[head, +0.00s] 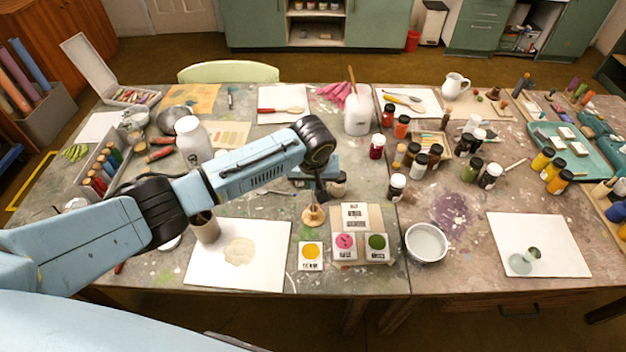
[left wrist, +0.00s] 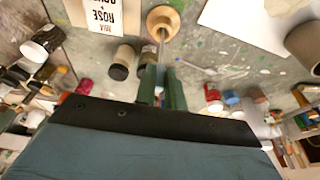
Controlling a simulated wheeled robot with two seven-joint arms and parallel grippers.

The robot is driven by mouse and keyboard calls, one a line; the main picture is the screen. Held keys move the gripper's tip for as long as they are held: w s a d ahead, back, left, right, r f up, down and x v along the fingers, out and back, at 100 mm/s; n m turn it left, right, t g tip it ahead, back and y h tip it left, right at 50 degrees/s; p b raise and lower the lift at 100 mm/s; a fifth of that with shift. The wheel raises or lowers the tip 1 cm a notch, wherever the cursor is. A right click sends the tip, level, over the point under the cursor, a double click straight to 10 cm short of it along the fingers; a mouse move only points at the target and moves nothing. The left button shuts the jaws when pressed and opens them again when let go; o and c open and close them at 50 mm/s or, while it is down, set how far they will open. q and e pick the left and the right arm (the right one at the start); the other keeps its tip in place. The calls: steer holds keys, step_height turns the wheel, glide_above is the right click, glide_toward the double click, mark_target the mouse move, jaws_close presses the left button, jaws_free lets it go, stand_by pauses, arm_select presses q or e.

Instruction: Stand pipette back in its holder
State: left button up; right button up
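The pipette holder is a small round wooden stand (head: 313,216) on the table, just left of the labelled pigment cards; it also shows at the top of the left wrist view (left wrist: 163,20). The pipette's lower end reaches toward the middle of the wooden stand. I cannot tell whether its tip is inside the hole or just above it. My right gripper is out of view.
Pigment pots, yellow (head: 311,252), pink (head: 344,243) and green (head: 376,244), stand close to the holder. A white sheet (head: 208,272) lies to the left, with a grey cup (head: 206,228) at its edge. A white bowl (head: 426,243) and several dark-capped jars are to the right.

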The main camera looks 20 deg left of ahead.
arm_select(q)
steer(key=o, duration=0.6)
steer(key=p+v, duration=0.1)
steer(key=v, duration=1.2)
steer(key=shift+s+r, duration=0.1)
steer(key=shift+r, duration=0.1)
steer(key=shift+d, duration=0.1)
